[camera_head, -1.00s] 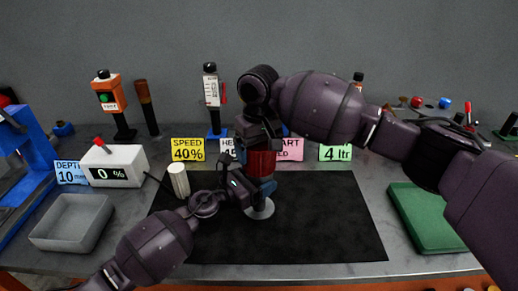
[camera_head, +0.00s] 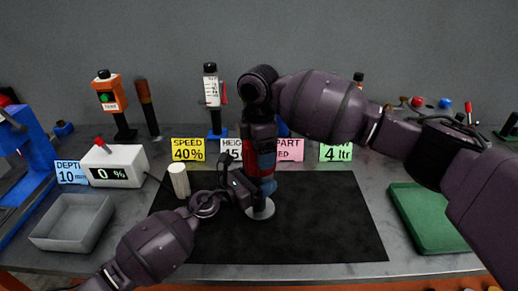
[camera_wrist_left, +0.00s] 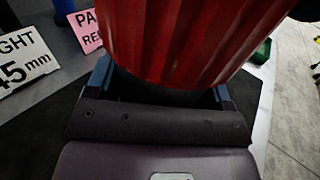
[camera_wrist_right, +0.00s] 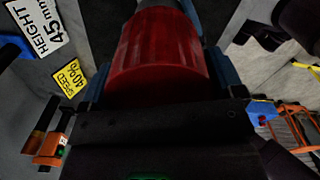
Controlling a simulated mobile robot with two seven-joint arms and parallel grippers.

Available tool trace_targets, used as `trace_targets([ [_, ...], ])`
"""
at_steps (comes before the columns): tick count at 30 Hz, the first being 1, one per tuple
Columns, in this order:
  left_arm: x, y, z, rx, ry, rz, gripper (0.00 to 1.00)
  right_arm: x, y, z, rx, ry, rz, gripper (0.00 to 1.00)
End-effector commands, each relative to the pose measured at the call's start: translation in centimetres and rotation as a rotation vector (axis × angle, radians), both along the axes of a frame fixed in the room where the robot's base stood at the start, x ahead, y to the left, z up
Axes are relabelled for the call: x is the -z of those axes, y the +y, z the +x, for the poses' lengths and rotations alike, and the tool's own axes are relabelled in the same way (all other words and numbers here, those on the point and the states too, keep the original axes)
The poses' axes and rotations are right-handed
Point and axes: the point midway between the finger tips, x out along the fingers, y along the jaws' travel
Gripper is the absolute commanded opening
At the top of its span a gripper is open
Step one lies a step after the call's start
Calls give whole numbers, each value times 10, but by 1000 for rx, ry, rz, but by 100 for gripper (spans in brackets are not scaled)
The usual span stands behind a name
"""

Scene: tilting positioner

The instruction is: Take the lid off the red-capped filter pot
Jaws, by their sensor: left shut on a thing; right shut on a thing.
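The filter pot stands near the middle of the dark mat, upright over a round grey foot (camera_head: 260,210). Its red ribbed cap (camera_head: 266,163) shows only partly in the head view, behind my grippers. My left gripper (camera_head: 257,189) is shut around the pot below the cap; in the left wrist view the cap (camera_wrist_left: 185,40) rises above the blue fingers. My right gripper (camera_head: 262,148) comes from above and is shut on the cap, which shows between its fingers in the right wrist view (camera_wrist_right: 165,65). Whether cap and pot have parted cannot be told.
The black mat (camera_head: 330,220) is clear right of the pot. A cream cylinder (camera_head: 179,180) stands on its left edge. A grey tray (camera_head: 72,224) and a white display box (camera_head: 115,165) are at left. A green tray (camera_head: 425,215) lies at right. Label cards stand behind.

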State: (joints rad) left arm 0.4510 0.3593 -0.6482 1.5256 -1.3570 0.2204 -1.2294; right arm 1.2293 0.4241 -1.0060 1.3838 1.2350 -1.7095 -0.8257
Motion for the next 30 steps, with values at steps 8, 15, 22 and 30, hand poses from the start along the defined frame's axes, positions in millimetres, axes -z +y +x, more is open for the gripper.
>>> trace_targets([
  [8, 1, 1, 0, -1, 2, 1, 9, -1, -1, 0, -389, -2, -1, 59],
  [15, 1, 1, 0, 0, 1, 2, 9, -1, -2, 1, -730, -2, -2, 59],
  [22, 1, 1, 0, 0, 1, 2, 9, -1, -2, 1, -1051, -2, -1, 59],
  [30, 1, 1, 0, 0, 1, 2, 9, -1, -2, 0, -1236, -2, -1, 59],
])
